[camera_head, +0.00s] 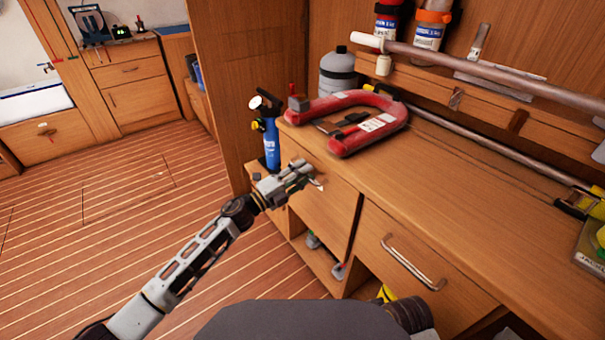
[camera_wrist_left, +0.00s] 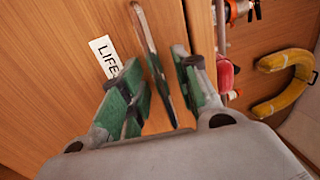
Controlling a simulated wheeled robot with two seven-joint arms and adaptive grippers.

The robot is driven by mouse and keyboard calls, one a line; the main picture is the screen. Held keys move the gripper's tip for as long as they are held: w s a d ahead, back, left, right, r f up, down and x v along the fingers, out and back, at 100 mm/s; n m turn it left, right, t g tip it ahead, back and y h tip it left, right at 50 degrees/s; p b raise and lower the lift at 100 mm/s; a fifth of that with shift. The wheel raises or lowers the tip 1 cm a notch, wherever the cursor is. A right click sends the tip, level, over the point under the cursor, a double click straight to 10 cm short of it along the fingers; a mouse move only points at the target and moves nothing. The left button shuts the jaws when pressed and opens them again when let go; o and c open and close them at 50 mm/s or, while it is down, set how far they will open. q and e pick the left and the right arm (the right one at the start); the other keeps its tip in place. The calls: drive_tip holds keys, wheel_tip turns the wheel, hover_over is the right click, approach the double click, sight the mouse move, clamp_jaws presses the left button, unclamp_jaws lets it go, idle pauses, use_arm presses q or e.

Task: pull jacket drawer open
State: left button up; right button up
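The jacket drawer's wooden front (camera_head: 330,205) is under the left end of the counter. In the left wrist view a white label reading "LIFE" (camera_wrist_left: 104,57) is on the wooden front (camera_wrist_left: 45,70), cut off by my finger. A metal bar handle (camera_wrist_left: 147,35) stands out from that front. My left gripper (camera_head: 312,180) is at the drawer front and hides the handle in the head view. In the left wrist view its green-padded fingers (camera_wrist_left: 165,92) are apart, with the handle passing between them, closer to the right finger. My right gripper is not in view.
A red horseshoe buoy (camera_head: 345,145) lies on the counter (camera_head: 470,200) above the drawer. A blue cylinder (camera_head: 272,145) stands left of it. Another drawer (camera_head: 390,285) with a bar handle (camera_head: 412,262) is to the right. Open shelving (camera_head: 310,262) lies below. The plank floor (camera_head: 110,230) at left is clear.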

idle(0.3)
use_arm(q)
clamp_jaws()
idle(0.4)
drive_tip(key=r+p+v, duration=0.2)
drive_tip(key=p+v, duration=0.1)
drive_tip(key=v, duration=1.1)
drive_tip(key=r+p+v, duration=0.3)
drive_tip(key=v, duration=1.2)
drive_tip(key=shift+s+a+r+p, duration=0.25)
drive_tip(key=shift+s+a+p, duration=0.1)
drive_tip(key=shift+s+a, duration=0.25)
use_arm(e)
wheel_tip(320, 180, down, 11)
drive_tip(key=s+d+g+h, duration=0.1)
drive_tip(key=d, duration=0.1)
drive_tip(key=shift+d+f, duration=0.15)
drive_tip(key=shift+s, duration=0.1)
